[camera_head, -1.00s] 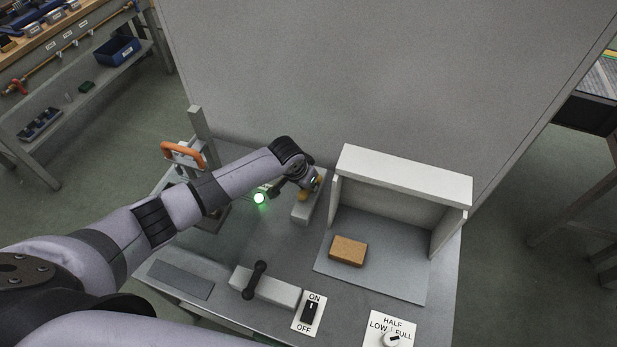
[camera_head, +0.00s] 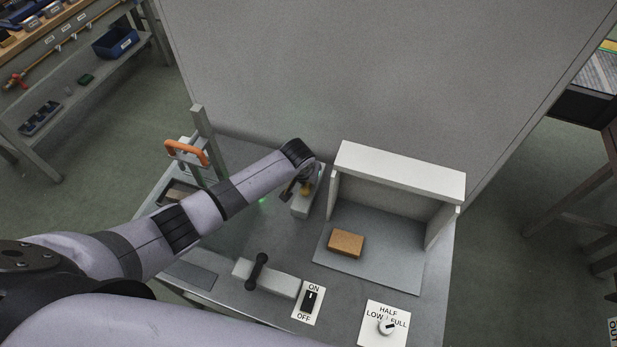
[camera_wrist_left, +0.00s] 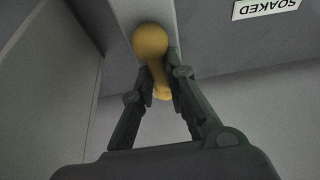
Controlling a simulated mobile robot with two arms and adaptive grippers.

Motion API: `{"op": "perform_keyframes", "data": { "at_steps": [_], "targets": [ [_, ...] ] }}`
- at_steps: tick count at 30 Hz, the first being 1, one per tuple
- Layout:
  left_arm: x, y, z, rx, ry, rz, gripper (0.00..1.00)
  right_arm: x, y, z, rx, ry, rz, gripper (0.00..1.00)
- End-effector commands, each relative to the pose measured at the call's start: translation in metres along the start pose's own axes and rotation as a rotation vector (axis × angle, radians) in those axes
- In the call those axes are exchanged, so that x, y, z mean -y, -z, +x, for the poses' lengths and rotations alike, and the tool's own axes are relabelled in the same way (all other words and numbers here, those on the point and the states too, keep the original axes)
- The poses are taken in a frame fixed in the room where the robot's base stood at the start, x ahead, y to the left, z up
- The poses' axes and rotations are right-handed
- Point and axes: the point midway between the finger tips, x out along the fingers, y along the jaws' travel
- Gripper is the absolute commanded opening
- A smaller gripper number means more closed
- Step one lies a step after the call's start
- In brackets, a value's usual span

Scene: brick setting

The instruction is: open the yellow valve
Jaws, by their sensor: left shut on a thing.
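The yellow valve (camera_wrist_left: 150,42) shows in the left wrist view as a rounded knob with a lever running down between my fingers. My left gripper (camera_wrist_left: 158,78) is shut on the lever, one finger on each side. In the head view my left gripper (camera_head: 303,190) is at the grey block (camera_head: 302,207) that bears the valve, left of the white shelter. There the wrist and fingers hide most of the valve, and its exact turn is hard to tell. My right gripper is not in view.
A brown block (camera_head: 346,243) lies under the white-topped shelter (camera_head: 400,172). A dark lever (camera_head: 257,271), an ON/OFF switch (camera_head: 310,300) and a dial (camera_head: 387,326) sit at the front. An orange handle (camera_head: 186,152) stands at left. A tall grey panel (camera_head: 350,80) closes the back.

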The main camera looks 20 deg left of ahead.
Motion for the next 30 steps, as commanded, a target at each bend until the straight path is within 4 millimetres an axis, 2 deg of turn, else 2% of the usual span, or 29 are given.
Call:
{"op": "perform_keyframes", "data": {
  "at_steps": [2,3,11,23,26,30],
  "targets": [
    [0.000,0.000,0.000,0.001,0.000,-0.004,0.00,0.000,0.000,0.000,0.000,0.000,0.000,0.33],
    [0.000,0.000,0.000,0.001,0.000,-0.004,0.16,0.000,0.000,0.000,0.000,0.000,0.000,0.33],
    [0.000,0.000,0.000,0.001,-0.001,-0.002,0.33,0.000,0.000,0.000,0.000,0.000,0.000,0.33],
    [0.000,0.000,-0.006,0.000,-0.002,-0.001,0.33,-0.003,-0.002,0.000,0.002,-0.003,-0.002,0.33],
    [0.000,0.000,-0.016,0.000,-0.003,-0.001,0.33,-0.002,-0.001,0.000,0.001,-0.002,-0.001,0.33],
    [0.000,0.001,-0.042,-0.003,-0.003,0.001,0.33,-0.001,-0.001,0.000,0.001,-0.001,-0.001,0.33]
  ]
}}
